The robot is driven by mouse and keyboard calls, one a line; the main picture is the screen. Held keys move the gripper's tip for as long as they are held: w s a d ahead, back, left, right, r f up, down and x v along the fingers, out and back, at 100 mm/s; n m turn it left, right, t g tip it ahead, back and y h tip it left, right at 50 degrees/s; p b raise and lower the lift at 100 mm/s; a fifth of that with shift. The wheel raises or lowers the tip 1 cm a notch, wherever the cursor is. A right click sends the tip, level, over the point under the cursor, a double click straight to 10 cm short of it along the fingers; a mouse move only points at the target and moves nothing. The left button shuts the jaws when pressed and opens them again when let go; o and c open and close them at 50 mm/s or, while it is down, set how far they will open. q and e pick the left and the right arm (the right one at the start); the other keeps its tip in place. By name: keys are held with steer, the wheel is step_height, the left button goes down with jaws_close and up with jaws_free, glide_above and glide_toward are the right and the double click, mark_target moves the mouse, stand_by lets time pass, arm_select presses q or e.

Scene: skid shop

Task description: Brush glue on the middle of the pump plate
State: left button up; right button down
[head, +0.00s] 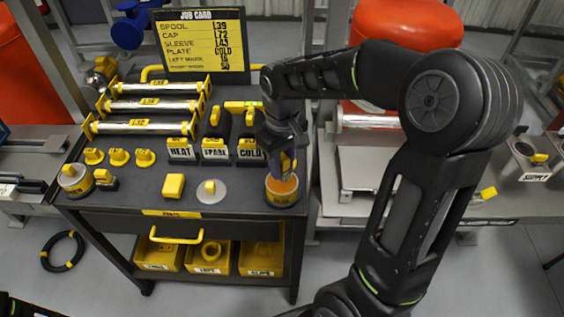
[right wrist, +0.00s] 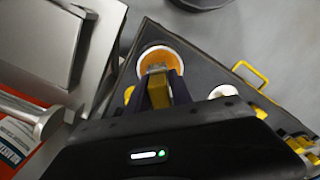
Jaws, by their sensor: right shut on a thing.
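My right gripper (head: 284,160) is above the front right corner of the cart and points down. It is shut on the yellow handle of the brush (right wrist: 158,92). The handle stands over a round pot of orange glue (head: 283,188), which also shows in the right wrist view (right wrist: 178,52). The brush's lower end is hidden, so I cannot tell how deep it is. Grey metal plates (head: 356,172) lie on the bench to the right, partly behind my arm. I cannot tell which is the pump plate. My left gripper is not in view.
The black cart (head: 140,203) carries silver spools (head: 150,106), labelled HEAT, SPARE and COLD holders (head: 215,150), a yellow block (head: 173,186) and a pale disc (head: 212,192). A job card (head: 202,42) stands behind. Yellow bins (head: 209,257) sit below.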

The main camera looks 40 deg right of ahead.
mark_target(282, 156)
steer(key=shift+f+b, duration=0.35)
steer(key=shift+f, duration=0.4)
steer(key=shift+f+b, duration=0.35)
steer(key=shift+f, duration=0.25)
stand_by(1.6)
step_height(282, 156, up, 7)
steer(key=p, duration=0.5)
steer(key=shift+r+p, duration=0.1)
steer(key=shift+p, duration=0.25)
stand_by(0.8)
